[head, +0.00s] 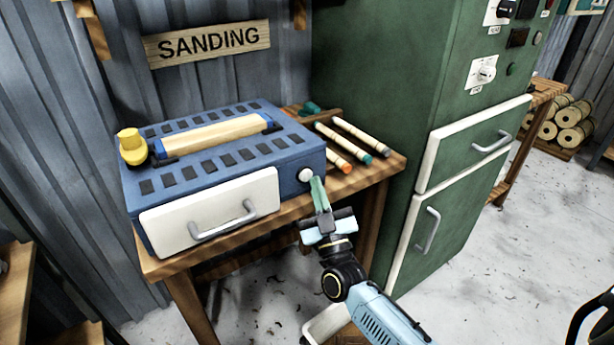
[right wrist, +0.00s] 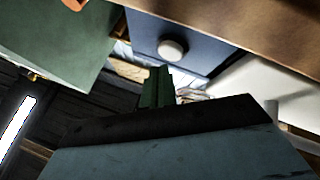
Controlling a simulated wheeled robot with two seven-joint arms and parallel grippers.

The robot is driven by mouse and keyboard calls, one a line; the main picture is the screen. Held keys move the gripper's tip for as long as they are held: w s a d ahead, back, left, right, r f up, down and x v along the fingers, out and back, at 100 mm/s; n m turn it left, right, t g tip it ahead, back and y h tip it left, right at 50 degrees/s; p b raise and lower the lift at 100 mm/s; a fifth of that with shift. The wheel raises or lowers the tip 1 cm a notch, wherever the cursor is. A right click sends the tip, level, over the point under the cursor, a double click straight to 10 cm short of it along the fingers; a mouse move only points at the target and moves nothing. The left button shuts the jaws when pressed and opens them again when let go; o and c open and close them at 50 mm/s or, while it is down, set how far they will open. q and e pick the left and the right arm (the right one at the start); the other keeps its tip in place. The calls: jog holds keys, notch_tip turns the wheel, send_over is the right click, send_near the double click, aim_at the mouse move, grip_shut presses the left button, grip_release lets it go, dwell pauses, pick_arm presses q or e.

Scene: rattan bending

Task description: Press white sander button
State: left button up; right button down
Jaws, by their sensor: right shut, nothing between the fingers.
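The blue sander (head: 290,150) sits on a wooden table under a SANDING sign. Its round white button (head: 305,174) is on the right part of its front face, beside the white drawer (head: 215,212). My right gripper (head: 317,183) is shut and empty, with its green fingertips just in front of and slightly right of the button. In the head view the tips look very near it; I cannot tell whether they touch. In the right wrist view the white button (right wrist: 172,49) shows beyond the shut fingers (right wrist: 158,75), with a visible offset. My left gripper is not in view.
A yellow knob (head: 132,147) and a light wooden piece (head: 213,132) are on top of the sander. Several rattan sticks (head: 358,138) lie on the table (head: 375,174) to its right. A green cabinet (head: 375,90) with white-fronted drawers stands close on the right.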

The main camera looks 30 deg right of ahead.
jog(key=shift+w, duration=0.2)
dwell(0.5)
jog(key=shift+w, duration=0.25)
jog(key=shift+w, duration=0.4)
dwell(0.6)
jog(key=shift+s, duration=0.1)
jog(key=shift+s+p, duration=0.35)
jog(key=shift+s, duration=0.4)
